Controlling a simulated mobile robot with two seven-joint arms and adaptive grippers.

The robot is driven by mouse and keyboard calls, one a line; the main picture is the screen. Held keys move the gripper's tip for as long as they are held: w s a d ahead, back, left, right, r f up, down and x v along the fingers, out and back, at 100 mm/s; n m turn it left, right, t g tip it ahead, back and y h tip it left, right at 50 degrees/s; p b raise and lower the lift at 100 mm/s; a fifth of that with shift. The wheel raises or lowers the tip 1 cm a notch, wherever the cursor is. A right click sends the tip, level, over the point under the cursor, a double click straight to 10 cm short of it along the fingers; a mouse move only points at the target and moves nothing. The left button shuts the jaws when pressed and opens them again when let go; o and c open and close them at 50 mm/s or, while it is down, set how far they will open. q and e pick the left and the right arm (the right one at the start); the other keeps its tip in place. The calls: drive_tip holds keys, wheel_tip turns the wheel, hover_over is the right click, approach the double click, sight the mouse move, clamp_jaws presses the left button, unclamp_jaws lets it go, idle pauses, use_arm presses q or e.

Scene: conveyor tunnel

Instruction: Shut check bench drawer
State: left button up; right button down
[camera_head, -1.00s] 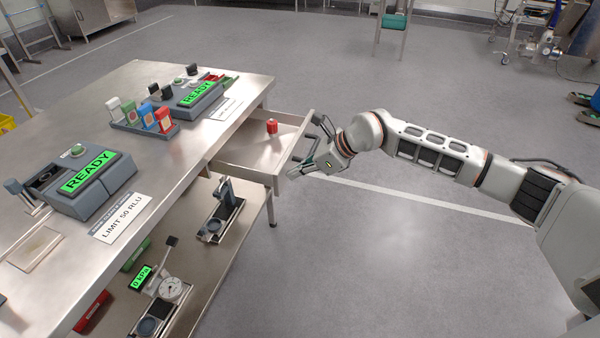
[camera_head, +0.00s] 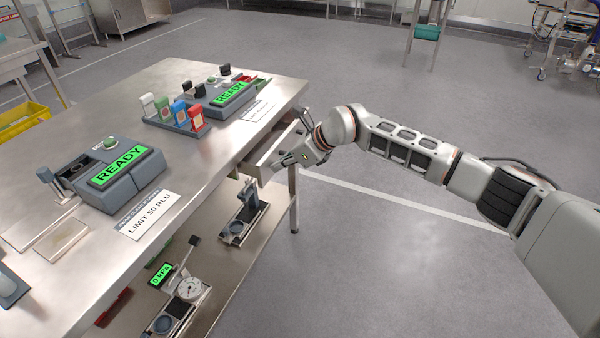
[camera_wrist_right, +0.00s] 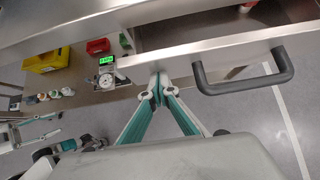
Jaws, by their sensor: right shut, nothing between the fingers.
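My right gripper (camera_head: 287,157) is shut and empty at the drawer front. In the wrist view its fingertips (camera_wrist_right: 158,82) meet at the lower edge of the panel, left of the handle; they appear to touch it.
A lower shelf holds a gauge device (camera_head: 188,288). The floor right of the bench is clear.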

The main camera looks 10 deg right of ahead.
drive_tip(key=w+a, duration=0.1)
drive_tip(key=w+a+b, duration=0.1)
drive_tip(key=a, duration=0.1)
drive_tip(key=w+a, duration=0.1)
drive_tip(key=a, duration=0.1)
drive_tip(key=shift+w+f+b, duration=0.1)
drive_tip(key=shift+f+b, duration=0.2)
drive_tip(key=shift+b, duration=0.05)
drive_tip(key=shift+w+a+r, duration=0.15)
drive_tip(key=shift+w+a, duration=0.15)
drive_tip(key=shift+a, duration=0.05)
drive_tip(key=shift+r, duration=0.3)
drive_tip(key=shift+w+r, duration=0.1)
